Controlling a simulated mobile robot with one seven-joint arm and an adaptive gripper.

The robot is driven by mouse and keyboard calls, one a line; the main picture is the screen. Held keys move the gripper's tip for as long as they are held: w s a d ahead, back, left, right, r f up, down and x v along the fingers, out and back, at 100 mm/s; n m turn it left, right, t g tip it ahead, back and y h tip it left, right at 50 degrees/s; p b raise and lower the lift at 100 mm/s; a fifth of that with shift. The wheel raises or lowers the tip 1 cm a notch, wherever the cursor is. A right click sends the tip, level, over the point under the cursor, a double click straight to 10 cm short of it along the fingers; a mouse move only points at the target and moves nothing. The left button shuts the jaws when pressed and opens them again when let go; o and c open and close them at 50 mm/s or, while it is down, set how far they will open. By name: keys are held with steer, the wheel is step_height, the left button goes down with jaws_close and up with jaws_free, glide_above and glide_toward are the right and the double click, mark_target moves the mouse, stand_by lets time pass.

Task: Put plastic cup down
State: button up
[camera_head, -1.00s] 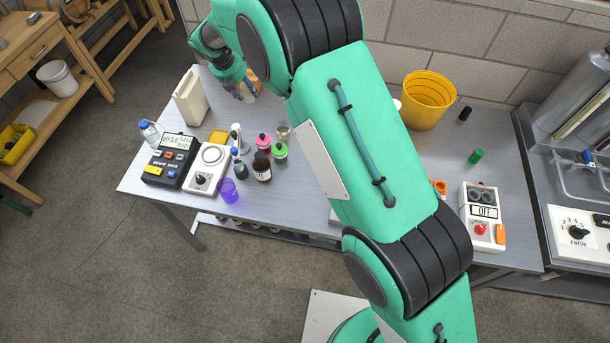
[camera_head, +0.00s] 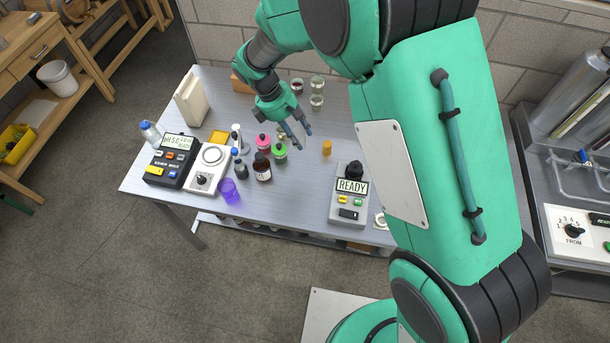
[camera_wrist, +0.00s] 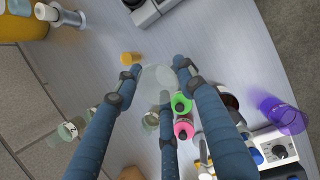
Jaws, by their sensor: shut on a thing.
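My gripper (camera_head: 296,134) hangs over the middle of the bench. In the wrist view its blue fingers close around a clear, pale plastic cup (camera_wrist: 157,79), seen from its round end. The cup is hard to make out in the head view. From these views I cannot tell whether it touches the bench (camera_head: 300,190). Bottles with a green cap (camera_head: 280,149) and a pink cap (camera_head: 262,141) stand close to the fingers.
A small orange cylinder (camera_head: 327,148) stands right of the gripper. Clear glasses (camera_head: 317,102) stand behind it. A purple cup (camera_head: 229,190) is near the front edge, and a READY meter (camera_head: 347,205) is at front right. Bare bench lies between the bottles and meter.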

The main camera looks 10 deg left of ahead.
mark_target(301, 142)
steer(key=shift+m+g, duration=0.3)
steer(key=shift+m, duration=0.5)
steer(key=s+d+f, duration=0.2)
steer(key=f, duration=0.1)
steer(key=shift+d, duration=0.15)
steer(key=shift+f, duration=0.9)
steer(key=shift+f+b, duration=0.4)
steer(key=shift+f, duration=2.7)
steer(key=shift+f, duration=1.9)
